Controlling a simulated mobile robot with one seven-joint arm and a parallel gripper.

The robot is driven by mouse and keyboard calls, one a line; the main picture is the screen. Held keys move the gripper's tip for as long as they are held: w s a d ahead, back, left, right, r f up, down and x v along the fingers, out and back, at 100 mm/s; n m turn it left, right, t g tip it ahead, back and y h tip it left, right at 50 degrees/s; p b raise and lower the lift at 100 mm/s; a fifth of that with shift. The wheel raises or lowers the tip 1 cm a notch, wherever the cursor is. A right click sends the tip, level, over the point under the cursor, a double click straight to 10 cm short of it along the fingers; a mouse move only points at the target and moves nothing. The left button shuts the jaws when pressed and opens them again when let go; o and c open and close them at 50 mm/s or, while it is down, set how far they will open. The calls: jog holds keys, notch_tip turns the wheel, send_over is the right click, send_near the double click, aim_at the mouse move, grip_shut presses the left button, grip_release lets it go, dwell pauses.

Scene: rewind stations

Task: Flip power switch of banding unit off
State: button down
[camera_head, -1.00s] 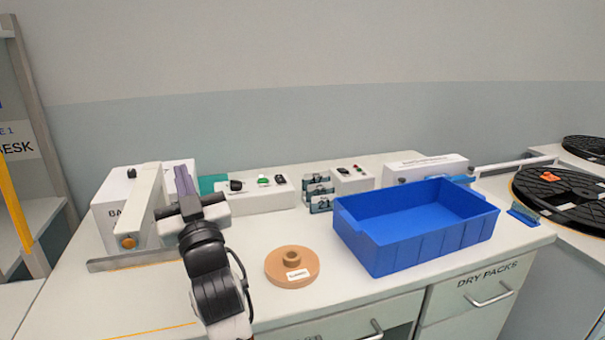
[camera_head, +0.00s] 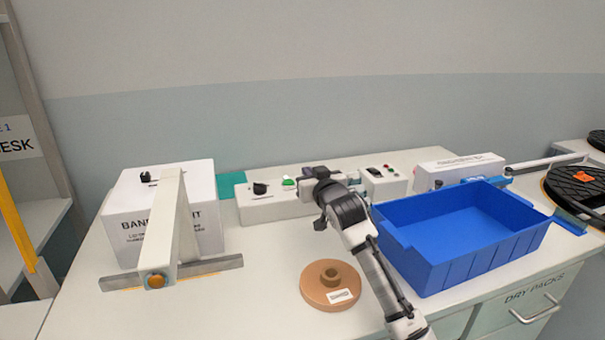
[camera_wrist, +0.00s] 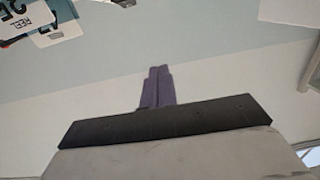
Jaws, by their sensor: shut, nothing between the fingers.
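The banding unit (camera_head: 126,222) is a white box at the left of the bench, lettered on its front, with a pale arm (camera_head: 170,225) reaching forward over a metal bar. A small black switch (camera_head: 147,176) stands on its top, near the back left. My gripper (camera_head: 318,172) is well to the right of the unit, by the white control box at the back, and its fingertips are mostly hidden in the head view. In the wrist view its purple fingers (camera_wrist: 157,87) are together with nothing between them, against the wall.
The white control box (camera_head: 262,208) with a black knob and green button stands behind my arm. A brown spool (camera_head: 315,290) lies in front. A blue bin (camera_head: 450,262) stands to the right. The bench between banding unit and spool is clear.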

jog(key=d, duration=0.1)
jog(key=d+f, duration=0.1)
jog(key=w+d, duration=0.1)
jog(key=shift+w+d+f+m+h, duration=0.1)
jog(key=shift+f+m+h, duration=0.2)
jog(key=p+x, duration=0.2)
jog(key=x, duration=0.8)
jog(key=shift+w+p, duration=0.15)
jog(key=shift+p, duration=0.2)
notch_tip(320, 180, down, 4)
jog(key=shift+r+p, duration=0.2)
jog(key=shift+p, duration=0.2)
jog(key=shift+f, duration=0.35)
jog(key=shift+w+r+g, duration=0.1)
jog(key=shift+g, duration=0.2)
